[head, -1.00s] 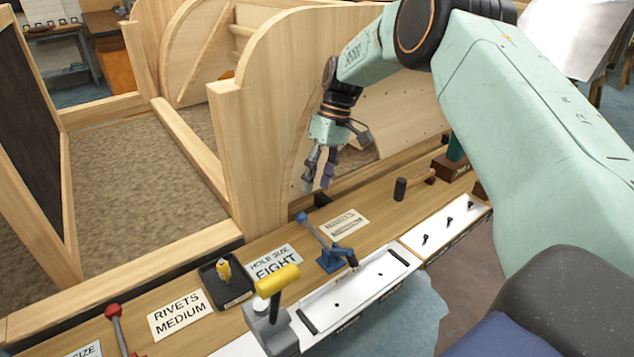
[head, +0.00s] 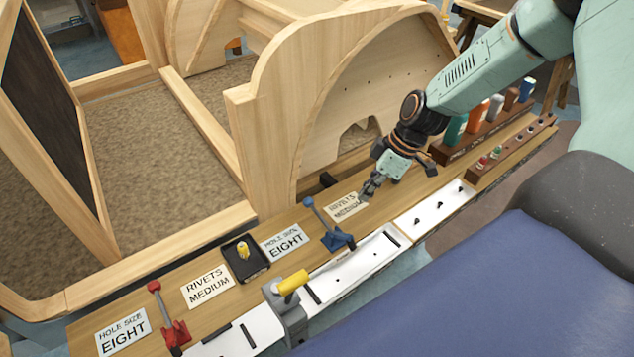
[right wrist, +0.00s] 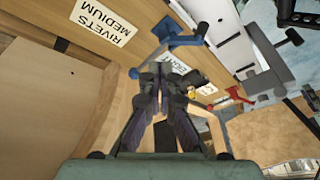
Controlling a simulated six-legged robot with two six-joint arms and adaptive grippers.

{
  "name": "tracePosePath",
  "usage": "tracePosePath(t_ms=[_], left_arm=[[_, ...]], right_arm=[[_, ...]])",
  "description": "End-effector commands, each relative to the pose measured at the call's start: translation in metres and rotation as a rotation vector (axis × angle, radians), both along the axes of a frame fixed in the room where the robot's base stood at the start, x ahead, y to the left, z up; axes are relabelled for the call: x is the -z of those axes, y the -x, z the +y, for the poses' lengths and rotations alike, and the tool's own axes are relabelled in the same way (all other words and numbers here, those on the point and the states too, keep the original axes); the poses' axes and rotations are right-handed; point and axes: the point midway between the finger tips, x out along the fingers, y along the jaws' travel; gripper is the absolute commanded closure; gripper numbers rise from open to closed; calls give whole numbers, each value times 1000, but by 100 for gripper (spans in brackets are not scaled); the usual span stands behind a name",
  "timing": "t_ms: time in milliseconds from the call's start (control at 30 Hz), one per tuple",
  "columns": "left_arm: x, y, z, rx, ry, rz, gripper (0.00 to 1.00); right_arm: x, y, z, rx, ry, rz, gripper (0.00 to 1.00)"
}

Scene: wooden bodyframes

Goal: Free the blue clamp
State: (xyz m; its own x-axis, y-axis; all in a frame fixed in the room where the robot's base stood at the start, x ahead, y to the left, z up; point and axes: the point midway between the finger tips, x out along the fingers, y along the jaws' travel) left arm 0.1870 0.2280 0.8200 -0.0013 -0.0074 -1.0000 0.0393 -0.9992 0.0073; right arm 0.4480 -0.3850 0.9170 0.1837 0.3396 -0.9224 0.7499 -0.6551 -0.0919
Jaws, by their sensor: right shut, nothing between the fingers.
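The blue clamp (head: 338,239) sits on the wooden bench strip at the edge of a white plate, with its long handle slanting up to the left and ending in a blue knob. It also shows in the right wrist view (right wrist: 180,43), just beyond my fingertips. My right gripper (head: 369,194) is shut and empty, above the bench to the upper right of the clamp and apart from it. Its closed fingers (right wrist: 160,76) fill the middle of the right wrist view. My left gripper is not in view.
A red clamp (head: 173,328) and a grey clamp with a yellow handle (head: 290,295) stand to the left. A black tray (head: 233,262) holds a yellow piece. A curved wooden frame (head: 262,125) rises behind the bench. A rack (head: 482,140) with coloured bottles stands at the right.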

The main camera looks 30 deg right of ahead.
Motion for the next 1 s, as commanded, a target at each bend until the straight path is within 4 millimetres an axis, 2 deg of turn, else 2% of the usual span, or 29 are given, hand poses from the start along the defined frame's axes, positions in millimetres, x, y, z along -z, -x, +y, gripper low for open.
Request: tracePosePath(t_ms=[33,100,233,333,400,667,1000], left_arm=[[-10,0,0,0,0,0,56],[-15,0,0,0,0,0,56],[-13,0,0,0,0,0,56],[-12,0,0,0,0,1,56],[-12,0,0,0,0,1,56],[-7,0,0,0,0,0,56],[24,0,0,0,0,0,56]], right_arm=[[-5,5,9,-79,18,-74,100],[-5,7,21,-203,64,-195,100],[-5,3,39,-431,183,-417,100],[-12,-8,43,-571,293,-556,100],[-16,-18,38,-630,361,-621,100],[-17,-27,34,-705,428,-669,100],[2,-39,39,-704,428,-668,100]])
